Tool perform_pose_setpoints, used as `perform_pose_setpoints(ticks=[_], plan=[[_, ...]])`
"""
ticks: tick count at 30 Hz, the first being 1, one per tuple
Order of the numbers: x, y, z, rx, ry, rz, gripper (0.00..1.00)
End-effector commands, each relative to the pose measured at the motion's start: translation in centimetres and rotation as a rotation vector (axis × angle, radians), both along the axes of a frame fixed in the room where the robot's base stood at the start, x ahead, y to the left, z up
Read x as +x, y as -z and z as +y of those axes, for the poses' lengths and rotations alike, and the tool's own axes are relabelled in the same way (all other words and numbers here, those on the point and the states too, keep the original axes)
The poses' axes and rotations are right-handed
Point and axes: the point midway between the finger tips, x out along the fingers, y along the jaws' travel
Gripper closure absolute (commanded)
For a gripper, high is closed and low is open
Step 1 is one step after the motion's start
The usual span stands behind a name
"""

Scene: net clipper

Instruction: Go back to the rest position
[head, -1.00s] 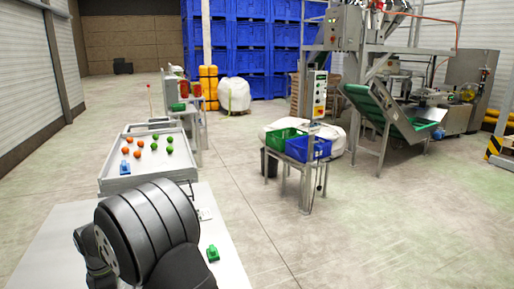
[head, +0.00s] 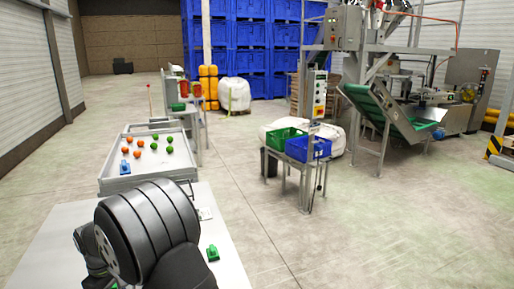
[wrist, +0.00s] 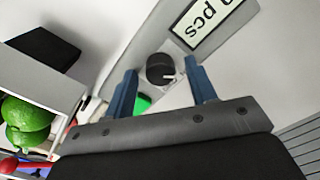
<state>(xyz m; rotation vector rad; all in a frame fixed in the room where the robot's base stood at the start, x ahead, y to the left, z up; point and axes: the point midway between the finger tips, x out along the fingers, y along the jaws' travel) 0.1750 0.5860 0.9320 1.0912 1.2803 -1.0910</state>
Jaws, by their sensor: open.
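My gripper (wrist: 160,85) shows in the wrist view with its two blue fingers spread apart and nothing between them. Beyond the fingers is a black round knob (wrist: 160,69) on a pale surface, near a display panel (wrist: 209,20) with upside-down lettering. A green thing (wrist: 142,103) shows partly behind the left finger. In the head view my dark arm fills the lower left over the white table, and the gripper itself is hidden there.
A white tray (head: 112,186) with several orange and green balls and a blue piece (head: 125,167) lies beyond my arm. A green piece (head: 212,253) sits on the white table (head: 229,269). Green (head: 284,136) and blue (head: 308,149) crates stand to the right. The floor between is clear.

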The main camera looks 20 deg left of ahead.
Motion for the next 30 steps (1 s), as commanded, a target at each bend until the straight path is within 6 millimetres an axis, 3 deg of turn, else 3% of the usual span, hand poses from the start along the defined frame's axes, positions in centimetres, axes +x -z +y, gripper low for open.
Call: perform_pose_setpoints(ticks=[9, 15, 30], plan=[[0.0, 0.0, 0.0, 0.001, 0.212, -0.001, 0.49], [0.0, -1.6, 0.0, 0.002, 0.205, -0.001, 0.49], [0.0, -1.7, 0.0, 0.001, 0.203, -0.001, 0.49]])
